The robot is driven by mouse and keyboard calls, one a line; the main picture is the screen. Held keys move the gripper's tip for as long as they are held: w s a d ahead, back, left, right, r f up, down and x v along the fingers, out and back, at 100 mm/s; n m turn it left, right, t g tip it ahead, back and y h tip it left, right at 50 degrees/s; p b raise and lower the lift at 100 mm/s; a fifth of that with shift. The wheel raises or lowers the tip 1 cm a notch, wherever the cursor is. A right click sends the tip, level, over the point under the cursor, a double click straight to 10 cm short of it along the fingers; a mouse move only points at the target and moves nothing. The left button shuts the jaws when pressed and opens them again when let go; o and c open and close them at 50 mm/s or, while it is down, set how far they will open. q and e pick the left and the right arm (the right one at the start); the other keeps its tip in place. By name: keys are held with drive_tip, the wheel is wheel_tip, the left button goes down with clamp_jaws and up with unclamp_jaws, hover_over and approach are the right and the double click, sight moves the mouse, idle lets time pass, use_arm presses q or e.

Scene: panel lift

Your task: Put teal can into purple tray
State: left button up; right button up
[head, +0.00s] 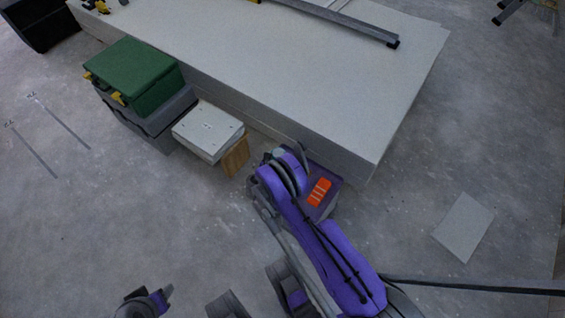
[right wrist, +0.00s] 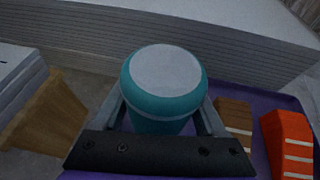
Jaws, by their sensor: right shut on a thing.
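The teal can (right wrist: 165,88), with a pale grey top, stands upright between the two fingers of my right gripper (right wrist: 163,110), which is shut on it. In the head view my purple right arm reaches up from the bottom right and mostly hides the can and gripper. The purple tray (head: 322,170) lies just right of the arm's end, partly covered by it. In the right wrist view the tray (right wrist: 246,94) shows below and to the right of the can. I cannot tell how high the can is above it.
An orange box (right wrist: 287,143) and a brown block (right wrist: 235,118) are in the tray's right part. A large stack of pale panels (head: 330,75) stands behind. A wooden block (head: 235,157), white box (head: 207,130) and green case (head: 135,75) are left. Floor in front is open.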

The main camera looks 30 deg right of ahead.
drive_tip(key=shift+f+b, duration=0.5)
drive_tip(key=shift+f, duration=1.3)
drive_tip(key=shift+f, duration=0.2)
drive_tip(key=o, duration=1.5)
drive_tip(key=shift+o, duration=0.2)
